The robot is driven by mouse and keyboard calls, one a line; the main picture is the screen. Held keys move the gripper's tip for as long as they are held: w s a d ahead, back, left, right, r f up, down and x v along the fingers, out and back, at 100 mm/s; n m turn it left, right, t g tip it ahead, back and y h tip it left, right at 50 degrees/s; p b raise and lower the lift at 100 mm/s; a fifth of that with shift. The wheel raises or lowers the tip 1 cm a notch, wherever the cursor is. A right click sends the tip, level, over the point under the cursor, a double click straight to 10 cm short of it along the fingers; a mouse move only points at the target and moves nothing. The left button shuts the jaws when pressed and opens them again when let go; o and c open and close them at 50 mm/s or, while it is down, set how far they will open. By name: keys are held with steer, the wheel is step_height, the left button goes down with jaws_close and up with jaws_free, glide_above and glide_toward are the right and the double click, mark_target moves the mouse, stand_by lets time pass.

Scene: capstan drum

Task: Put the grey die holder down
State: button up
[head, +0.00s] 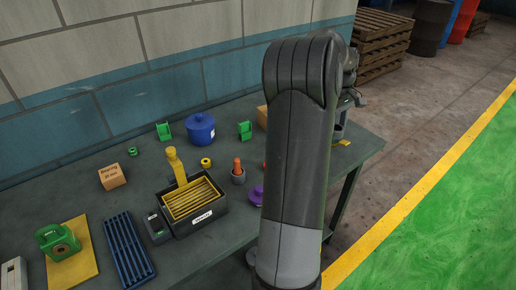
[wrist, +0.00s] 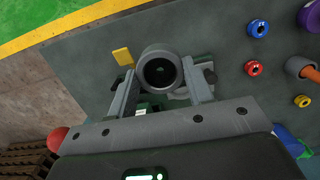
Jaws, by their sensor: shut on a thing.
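The grey die holder (wrist: 144,61) is a thick round ring with a dark bore, seen from above in the wrist view. My gripper (wrist: 160,74) is shut on it, with one finger on each side of the ring. The dark table top (wrist: 90,65) lies below it. I cannot tell whether the holder touches the table. In the head view my own arm hides most of the gripper and holder; a small grey part shows at the arm's right, near the table's right end.
A yellow piece (wrist: 122,56) lies close to the holder; blue (wrist: 258,28) and red (wrist: 253,68) rings lie farther right. In the head view, a black box with yellow grid (head: 205,221), blue pot (head: 201,130) and green blocks (head: 164,131) stand left of my arm. The table's edge is near.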

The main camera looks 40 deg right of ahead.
steer(key=w+a+f, duration=0.1)
steer(key=w+a, duration=0.5)
steer(key=a, duration=0.3)
steer(key=w+a+f, duration=0.1)
steer(key=w+a, duration=0.6)
steer(key=a, duration=0.3)
steer(key=w+a+f, duration=0.4)
steer(key=w, duration=0.1)
steer(key=w+a+f, duration=0.2)
steer(key=w, duration=0.1)
steer(key=shift+w+a+f, duration=0.25)
steer(key=shift+f, duration=0.05)
steer(key=shift+w+a+f, duration=0.25)
steer(key=shift+w+f, duration=0.05)
steer(key=shift+f, duration=1.85)
steer(key=shift+f, duration=0.2)
steer(key=o, duration=1.2)
